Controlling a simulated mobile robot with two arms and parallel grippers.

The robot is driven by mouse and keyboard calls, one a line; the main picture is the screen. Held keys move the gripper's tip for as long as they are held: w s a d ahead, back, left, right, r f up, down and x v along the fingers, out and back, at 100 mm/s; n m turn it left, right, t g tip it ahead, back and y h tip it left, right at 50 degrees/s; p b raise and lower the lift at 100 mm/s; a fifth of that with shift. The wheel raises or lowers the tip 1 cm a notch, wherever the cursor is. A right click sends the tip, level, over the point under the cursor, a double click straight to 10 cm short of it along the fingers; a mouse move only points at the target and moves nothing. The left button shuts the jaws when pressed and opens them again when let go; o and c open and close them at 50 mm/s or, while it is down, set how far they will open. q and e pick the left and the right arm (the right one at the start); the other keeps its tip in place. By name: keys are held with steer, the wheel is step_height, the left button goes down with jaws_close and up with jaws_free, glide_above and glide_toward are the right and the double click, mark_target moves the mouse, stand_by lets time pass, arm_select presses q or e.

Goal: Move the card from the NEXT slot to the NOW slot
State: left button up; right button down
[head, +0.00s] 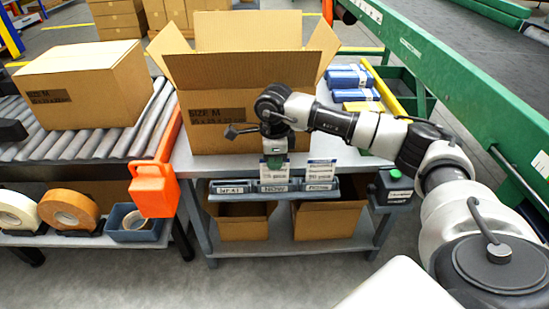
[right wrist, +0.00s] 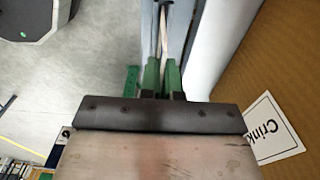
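A blue slot holder (head: 254,187) is fixed to the front of the work table, with a row of labelled slots. The middle label seems to read NOW; the outer labels are too small to read surely. My right gripper (head: 273,158) is above the middle slot, its green fingertips at the top of a white printed card (head: 275,173). In the right wrist view the fingers (right wrist: 161,78) are close together around a thin edge. The card's lower end is at the holder; whether it is inside the slot cannot be told. Another white card (head: 321,171) stands upright at the right slot.
A large open carton (head: 225,130) stands on the table (head: 188,160) close behind the gripper. Blue packs (head: 348,77) lie at the right. A dark box with a green button (head: 392,187) hangs at the table's right. A roller conveyor (head: 100,140) and an orange container (head: 153,190) are left.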

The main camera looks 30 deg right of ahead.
arm_select(q)
steer(key=shift+w, duration=0.15)
arm_select(e)
steer(key=shift+f, duration=0.1)
steer(key=c, duration=1.3)
jaws_free()
steer(key=shift+o, duration=0.2)
step_height(320, 180, up, 3)
steer(key=shift+f+p, duration=0.1)
steer(key=shift+p, duration=0.25)
arm_select(q)
steer(key=shift+s+a+r+g+p, duration=0.15)
steer(key=shift+s+r+g+p, duration=0.2)
steer(key=shift+s, duration=0.2)
steer(key=shift+s+a+r+g+p, duration=0.1)
steer(key=shift+s+r+g+p, duration=0.15)
steer(key=shift+s+r+p, duration=0.2)
arm_select(e)
step_height(320, 180, up, 8)
steer(key=shift+r, duration=0.1)
arm_select(q)
steer(key=shift+f, duration=0.1)
